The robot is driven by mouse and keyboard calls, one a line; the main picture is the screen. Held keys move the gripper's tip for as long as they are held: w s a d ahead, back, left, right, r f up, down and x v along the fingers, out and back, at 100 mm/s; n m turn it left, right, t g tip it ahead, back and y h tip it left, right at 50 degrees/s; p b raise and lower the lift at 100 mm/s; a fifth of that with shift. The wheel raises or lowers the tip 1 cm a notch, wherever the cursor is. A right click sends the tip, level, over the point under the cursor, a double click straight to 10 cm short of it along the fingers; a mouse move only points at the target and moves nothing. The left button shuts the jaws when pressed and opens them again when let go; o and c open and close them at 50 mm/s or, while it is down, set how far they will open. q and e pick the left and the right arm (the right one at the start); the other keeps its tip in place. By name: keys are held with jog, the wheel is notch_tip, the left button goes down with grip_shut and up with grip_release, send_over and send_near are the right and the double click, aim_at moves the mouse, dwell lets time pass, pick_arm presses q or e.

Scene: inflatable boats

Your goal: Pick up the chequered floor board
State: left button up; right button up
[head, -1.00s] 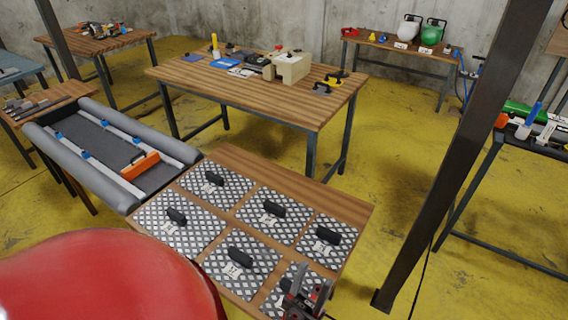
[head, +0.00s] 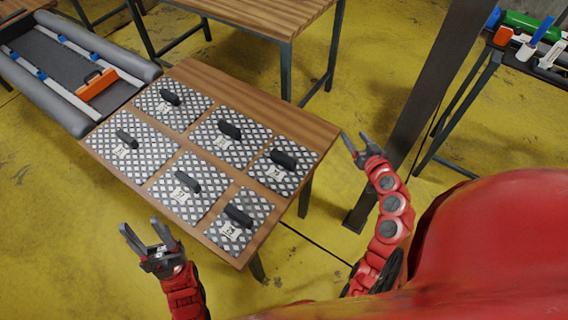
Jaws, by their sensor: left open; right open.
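Several chequered floor boards lie flat on a wooden table, each with a black handle and a white label. They include a front left board (head: 112,150), a back left board (head: 184,115), a back middle board (head: 240,150), a right board (head: 285,185), a front middle board (head: 182,205) and a front right board (head: 232,243). My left gripper (head: 143,236) is open and empty, in front of the table's near edge. My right gripper (head: 358,150) is open and empty, to the right of the table. Neither touches a board.
The boards' wooden table (head: 300,120) has a bare strip along its back. A grey inflatable boat (head: 146,66) with an orange piece (head: 98,84) lies at the left. A dark steel post (head: 420,100) stands close to my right gripper.

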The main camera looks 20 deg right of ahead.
jog(key=s+a+r+n+g+y, duration=0.1)
jog(key=s+a+r+n+y, duration=0.15)
jog(key=a+n+y, duration=0.3)
jog(key=n+g+y, duration=0.3)
jog(key=n+y, duration=0.1)
jog(key=n, duration=0.1)
send_near(296, 161)
jog(key=x, duration=0.8)
jog(key=shift+r, duration=0.1)
jog(key=shift+w+a+f, duration=0.3)
jog(key=shift+w+a, duration=0.1)
jog(key=shift+w, duration=0.1)
jog(key=p+x, duration=0.1)
jog(key=x, duration=0.3)
jog(key=shift+s+a+f+p, duration=0.1)
jog(key=shift+a+f+p, duration=0.05)
jog(key=shift+a+p, duration=0.25)
jog(key=shift+w+a+f, duration=0.15)
jog(key=shift+w+f, duration=0.1)
jog(key=shift+w, duration=0.05)
grip_shut()
